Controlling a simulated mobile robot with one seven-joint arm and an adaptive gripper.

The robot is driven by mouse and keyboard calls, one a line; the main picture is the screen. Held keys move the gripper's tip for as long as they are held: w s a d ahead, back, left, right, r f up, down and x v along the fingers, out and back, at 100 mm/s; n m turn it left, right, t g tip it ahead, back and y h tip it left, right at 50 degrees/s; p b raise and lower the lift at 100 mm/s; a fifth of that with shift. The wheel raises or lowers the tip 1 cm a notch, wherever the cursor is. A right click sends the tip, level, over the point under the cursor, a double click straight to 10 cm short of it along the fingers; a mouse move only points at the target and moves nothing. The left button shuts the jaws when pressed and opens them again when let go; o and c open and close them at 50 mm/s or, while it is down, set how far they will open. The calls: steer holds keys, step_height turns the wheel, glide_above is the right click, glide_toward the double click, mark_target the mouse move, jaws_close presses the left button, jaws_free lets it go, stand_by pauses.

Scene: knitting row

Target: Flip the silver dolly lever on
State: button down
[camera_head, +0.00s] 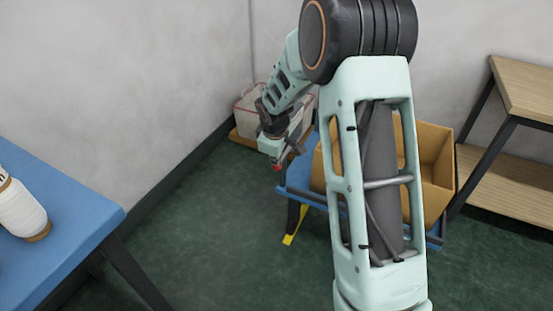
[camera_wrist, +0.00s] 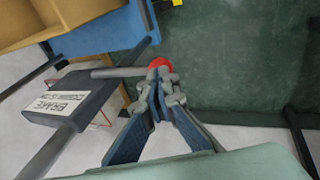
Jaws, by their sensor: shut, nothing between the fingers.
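The silver lever (camera_wrist: 118,72) shows in the wrist view as a grey bar with a red knob (camera_wrist: 160,62). It sticks out from a dark housing (camera_wrist: 98,92) with a white label that seems to read BRAKE; its second line is hard to read. The blue dolly (camera_wrist: 105,38) is behind it, and shows in the head view (camera_head: 294,178) under a box. My gripper (camera_wrist: 161,82) is shut and empty, its fingertips right at the red knob; I cannot tell whether they touch. In the head view my gripper (camera_head: 283,158) is by the dolly's left corner, with red at its tip.
A tan box (camera_head: 437,160) rides on the dolly, partly hidden by my arm. A yellow strip (camera_head: 289,240) shows at the dolly's foot. A pale bin (camera_head: 246,106) stands by the wall. A blue table (camera_head: 85,215) with a thread cone (camera_head: 20,212) is left, a wooden shelf (camera_head: 525,88) right. Floor between is clear.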

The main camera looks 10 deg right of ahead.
steer(key=shift+s+a+f+b, duration=0.15)
steer(key=shift+f+b, duration=0.15)
steer(key=shift+f, duration=0.3)
steer(key=shift+s+f+b, duration=0.1)
steer(key=shift+f+b, duration=0.4)
steer(key=shift+f, duration=0.25)
steer(key=s+b+x, duration=0.1)
steer(key=b+x, duration=0.3)
steer(key=x, duration=0.6)
steer(key=shift+s+d+f, duration=0.25)
steer(key=shift+f, duration=0.1)
steer(key=shift+s, duration=0.1)
